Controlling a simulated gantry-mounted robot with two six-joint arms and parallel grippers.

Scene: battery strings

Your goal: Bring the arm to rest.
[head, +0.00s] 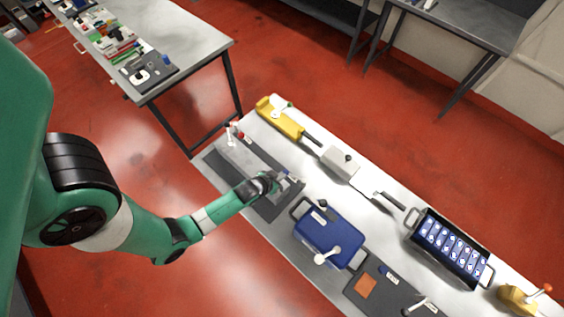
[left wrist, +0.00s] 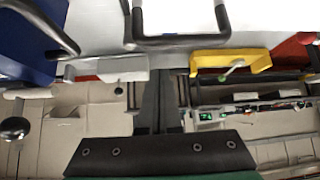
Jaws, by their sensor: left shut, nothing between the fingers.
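My left arm reaches in from the left in the head view, green with black joints. Its gripper (head: 272,183) is over the dark mat on the near workbench (head: 225,190), to the left of a blue box (head: 330,238). In the left wrist view its two dark fingers (left wrist: 158,80) lie close together, with nothing seen between them. I cannot tell how high the gripper is above the mat. My right gripper is in neither view.
A yellow tool (head: 283,120), a white block (head: 340,163) and a dark tray of cells (head: 448,248) stand along the bench's far side. A dark mat with an orange square (head: 366,286) lies right of the blue box. Another table (head: 185,45) is upper left.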

